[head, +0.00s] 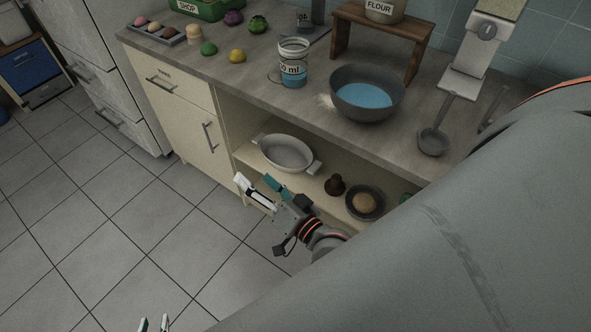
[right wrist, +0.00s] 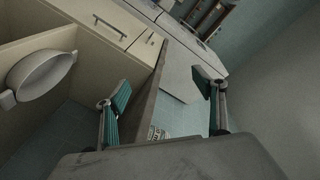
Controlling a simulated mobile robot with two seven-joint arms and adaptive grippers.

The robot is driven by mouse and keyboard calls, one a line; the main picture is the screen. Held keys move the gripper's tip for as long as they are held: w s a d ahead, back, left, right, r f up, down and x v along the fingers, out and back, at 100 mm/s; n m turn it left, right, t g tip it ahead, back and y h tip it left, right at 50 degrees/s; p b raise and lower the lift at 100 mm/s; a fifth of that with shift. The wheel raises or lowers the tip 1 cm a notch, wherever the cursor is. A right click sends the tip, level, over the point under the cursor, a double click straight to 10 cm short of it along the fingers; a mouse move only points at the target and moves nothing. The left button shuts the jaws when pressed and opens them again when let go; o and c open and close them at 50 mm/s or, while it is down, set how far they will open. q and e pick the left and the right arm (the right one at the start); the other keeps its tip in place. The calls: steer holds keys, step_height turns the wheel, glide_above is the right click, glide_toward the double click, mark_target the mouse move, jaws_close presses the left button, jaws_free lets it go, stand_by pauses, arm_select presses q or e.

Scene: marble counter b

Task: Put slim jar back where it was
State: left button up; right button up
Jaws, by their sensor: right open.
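I cannot make out a thing that is surely the slim jar in either view. A small grey container with a dark label (head: 304,18) stands at the back of the counter, partly cut off by the top edge, and I cannot tell whether it is the jar. My right gripper (head: 260,189) is open and empty in front of the open shelf, below the counter edge. In the right wrist view its two fingers (right wrist: 166,100) are wide apart with nothing between them. My left gripper (head: 154,325) shows only its fingertips, apart, over the floor at the bottom edge.
A measuring cup (head: 293,64) and a bowl of blue liquid (head: 367,92) stand on the counter (head: 240,85). A white oval dish (head: 286,152), a dark stopper-like item (head: 335,185) and a dark bowl (head: 365,203) are on the shelf below. A wooden stand (head: 381,32) holds a flour pot (head: 384,9).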

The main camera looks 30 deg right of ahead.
steer(key=s+d+f+n+g, duration=0.2)
steer(key=s+f+n+g, duration=0.4)
steer(key=s+f+n, duration=0.5)
step_height(320, 180, down, 5)
steer(key=s, duration=0.2)
steer(key=shift+s+d+g+h, duration=0.2)
steer(key=shift+s+g+h, duration=0.2)
steer(key=shift+r, duration=0.1)
